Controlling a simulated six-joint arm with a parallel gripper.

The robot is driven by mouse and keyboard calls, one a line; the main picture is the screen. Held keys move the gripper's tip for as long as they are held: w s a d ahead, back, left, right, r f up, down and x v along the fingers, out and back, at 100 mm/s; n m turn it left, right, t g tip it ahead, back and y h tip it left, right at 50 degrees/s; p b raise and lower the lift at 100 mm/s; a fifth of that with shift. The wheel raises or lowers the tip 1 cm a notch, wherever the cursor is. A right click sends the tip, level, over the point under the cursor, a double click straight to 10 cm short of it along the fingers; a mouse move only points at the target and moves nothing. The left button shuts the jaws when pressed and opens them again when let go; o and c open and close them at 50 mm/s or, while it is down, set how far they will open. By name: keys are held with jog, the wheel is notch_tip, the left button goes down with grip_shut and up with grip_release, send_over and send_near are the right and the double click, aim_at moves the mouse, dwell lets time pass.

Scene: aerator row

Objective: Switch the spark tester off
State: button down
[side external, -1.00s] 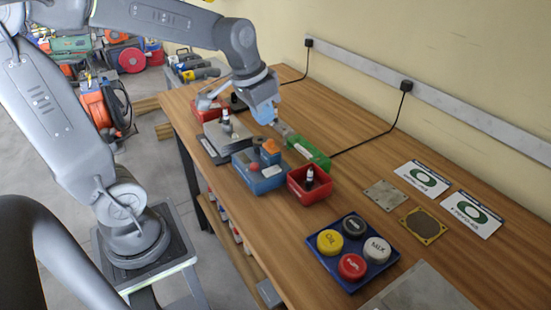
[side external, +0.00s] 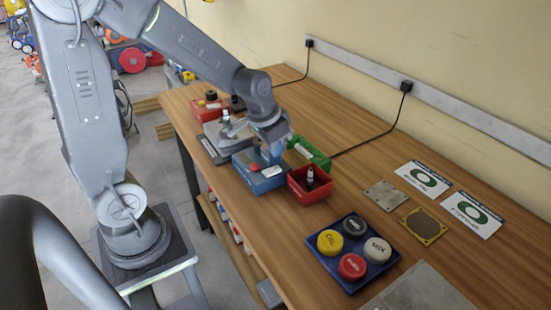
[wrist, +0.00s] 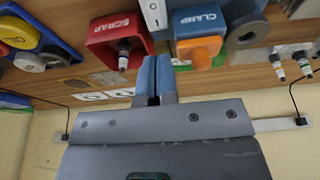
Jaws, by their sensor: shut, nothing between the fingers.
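The blue box (side external: 258,183) has a red knob (side external: 253,167) and a white plate (side external: 271,171) on top. In the wrist view the blue box shows a CLAMP label (wrist: 198,19) and an orange block (wrist: 199,47). Beside it is a white rocker-like plate marked with I and O (wrist: 152,14); its tilt is too small to tell. I take the blue box for the spark tester, though no name is readable. My gripper (wrist: 157,62) is shut and empty, its blue fingers together. In the side view my gripper (side external: 273,156) is above the box's rear, hiding the orange block.
A green box (side external: 312,153) is behind, near a black cable (side external: 372,136). A grey stand (side external: 218,140) is to the left. A cap tray (side external: 337,276) is nearer the front.

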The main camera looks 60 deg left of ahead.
aim_at(273, 170)
jog(key=shift+f, duration=1.95)
jog(key=shift+f+g, duration=0.35)
jog(key=shift+g, duration=0.05)
jog(key=shift+s, duration=0.1)
jog(key=shift+s+r, duration=0.2)
jog(key=shift+s, duration=0.4)
jog(key=shift+r, duration=0.1)
jog(key=shift+r, duration=0.2)
jog(key=s+v, duration=0.1)
jog(key=v, duration=1.2)
jog(key=shift+s, duration=0.4)
